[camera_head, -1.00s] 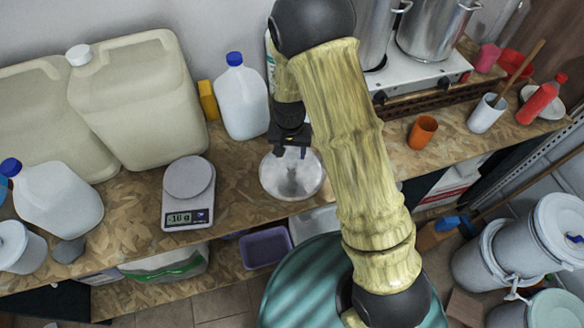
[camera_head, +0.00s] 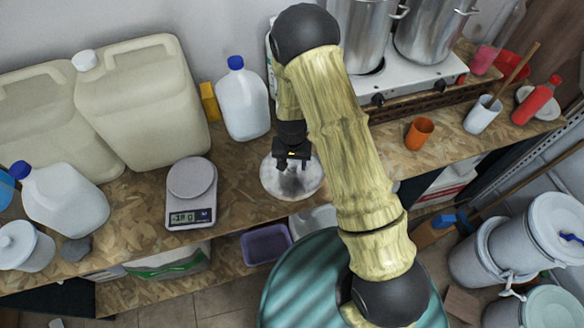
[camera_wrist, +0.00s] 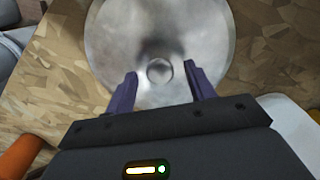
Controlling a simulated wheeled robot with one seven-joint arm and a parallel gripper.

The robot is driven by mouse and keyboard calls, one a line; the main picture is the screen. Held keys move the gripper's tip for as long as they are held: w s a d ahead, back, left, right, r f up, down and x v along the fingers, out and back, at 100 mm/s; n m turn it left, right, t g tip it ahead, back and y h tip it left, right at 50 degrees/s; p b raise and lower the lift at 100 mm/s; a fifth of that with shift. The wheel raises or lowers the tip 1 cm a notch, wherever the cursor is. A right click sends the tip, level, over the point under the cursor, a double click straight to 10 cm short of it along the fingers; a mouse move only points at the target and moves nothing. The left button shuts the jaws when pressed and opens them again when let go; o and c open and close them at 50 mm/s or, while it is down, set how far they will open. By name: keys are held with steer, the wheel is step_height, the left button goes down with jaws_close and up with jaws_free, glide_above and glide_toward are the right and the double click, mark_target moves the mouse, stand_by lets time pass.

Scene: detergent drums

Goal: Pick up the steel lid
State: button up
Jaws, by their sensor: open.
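The steel lid (camera_head: 273,181) is a round, shiny grey disc lying flat on the wooden bench, near its front edge. In the wrist view the lid (camera_wrist: 115,40) fills the upper middle, with a small round knob (camera_wrist: 159,71) at its centre. My gripper (camera_head: 292,166) is over the lid in the head view and hides part of it. In the wrist view my gripper (camera_wrist: 160,88) is open, with its two purple fingers apart, one on each side of the knob. I cannot tell how high the fingertips are above the lid.
A kitchen scale (camera_head: 191,195) stands to the left of the lid, and a white jug with a blue cap (camera_head: 243,103) stands behind it. An orange cup (camera_head: 419,133) and a hot plate with steel pots (camera_head: 424,80) are to the right. Bare bench lies left of the lid.

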mark_target(292, 166)
steer(key=shift+f, duration=0.25)
stand_by(0.3)
jaws_close()
step_height(292, 166, up, 10)
steer(key=b, duration=0.3)
stand_by(0.5)
stand_by(0.5)
